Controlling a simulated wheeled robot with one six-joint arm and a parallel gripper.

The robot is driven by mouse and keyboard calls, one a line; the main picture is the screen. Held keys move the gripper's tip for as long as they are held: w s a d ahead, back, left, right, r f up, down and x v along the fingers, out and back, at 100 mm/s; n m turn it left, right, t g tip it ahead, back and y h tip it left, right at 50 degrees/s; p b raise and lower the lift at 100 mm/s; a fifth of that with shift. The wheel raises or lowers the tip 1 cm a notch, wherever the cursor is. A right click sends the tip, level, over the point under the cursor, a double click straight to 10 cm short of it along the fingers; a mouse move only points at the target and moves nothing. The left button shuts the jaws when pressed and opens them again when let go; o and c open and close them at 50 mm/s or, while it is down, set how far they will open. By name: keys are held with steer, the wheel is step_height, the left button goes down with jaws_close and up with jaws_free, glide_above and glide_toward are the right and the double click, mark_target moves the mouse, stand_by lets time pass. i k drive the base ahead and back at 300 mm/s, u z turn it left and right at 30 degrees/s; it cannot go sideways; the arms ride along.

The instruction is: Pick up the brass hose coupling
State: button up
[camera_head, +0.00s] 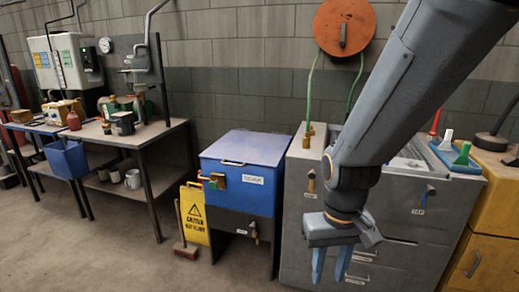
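A small brass-coloured fitting (308,136), which looks like the brass hose coupling, is at the left back edge of the grey cabinet's top, by the lower end of a green hose (311,92). It is too small to tell whether it is attached to the hose. My gripper (329,279) points down in front of the grey cabinet (300,225), well below and nearer than the fitting. Its two blue fingers are apart with nothing seen between them. My arm hides part of the cabinet top.
An orange hose reel (343,27) hangs on the block wall. A blue-lidded box (243,162) stands left of the cabinet. A yellow caution sign (194,214) and a broom (185,250) are beside it. A blue tray (452,157) with brushes lies right. Floor at front left is clear.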

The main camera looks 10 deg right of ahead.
mark_target(306, 143)
steer(key=u, duration=0.85)
steer(key=i, duration=2.35)
steer(key=z, duration=1.4)
steer(key=i, duration=0.6)
steer(key=z, duration=0.5)
